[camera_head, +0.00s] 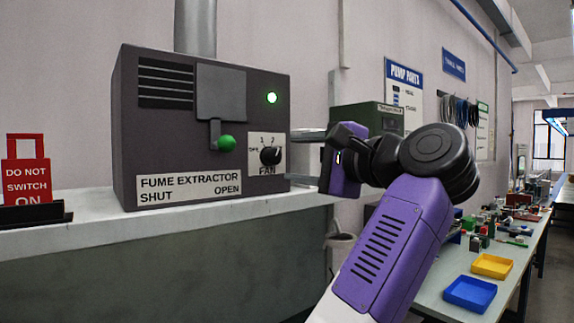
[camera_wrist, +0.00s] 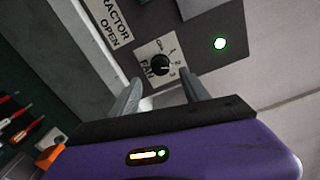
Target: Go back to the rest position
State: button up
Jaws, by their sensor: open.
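My gripper (camera_head: 296,157) is in front of the right side of the fume extractor (camera_head: 150,125). In the wrist view its two fingers (camera_wrist: 160,88) stand apart with nothing between them. The black fan knob (camera_head: 270,155) on its white dial plate is just beyond the fingertips, and it also shows in the wrist view (camera_wrist: 160,65). The fingers look clear of the knob. I cannot tell the knob's setting for sure. A green lamp (camera_head: 271,97) is lit above the dial. A green-balled lever (camera_head: 226,143) sits above the word OPEN.
The extractor stands on a pale counter (camera_head: 80,213). A red "DO NOT SWITCH ON" sign (camera_head: 26,170) stands at the left. A long bench on the right holds a blue tray (camera_head: 470,293), a yellow tray (camera_head: 492,265) and several small parts. A dark green box (camera_head: 368,117) is behind my arm.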

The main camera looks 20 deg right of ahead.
jog(key=shift+s+d, duration=0.15)
jog(key=shift+s, duration=0.3)
jog(key=d+r+t+h, duration=0.4)
jog(key=d+r, duration=0.1)
jog(key=r, duration=0.1)
jog(key=s+a+f+n+t+h, duration=0.1)
jog(key=s+f+n, duration=0.4)
jog(key=f, duration=0.7)
jog(key=s+a+f+n+h, duration=0.1)
jog(key=s+f+n, duration=0.45)
jog(key=f, duration=0.65)
jog(key=s+a+f+n+t, duration=0.15)
jog(key=s+f+n, duration=0.4)
jog(key=f, duration=0.65)
jog(key=s+a+f+g, duration=0.1)
jog(key=s+f+g, duration=0.2)
jog(key=s+f, duration=0.4)
jog(key=s+a+f+g, duration=0.1)
jog(key=s+f+g, duration=0.2)
jog(key=s+f, duration=0.4)
jog(key=s+a+f+g, duration=0.2)
jog(key=s+f, duration=0.5)
jog(key=s, duration=1.1)
jog(key=shift+f+n+g, duration=0.25)
jog(key=shift+n+g, duration=0.05)
jog(key=shift+g, duration=0.15)
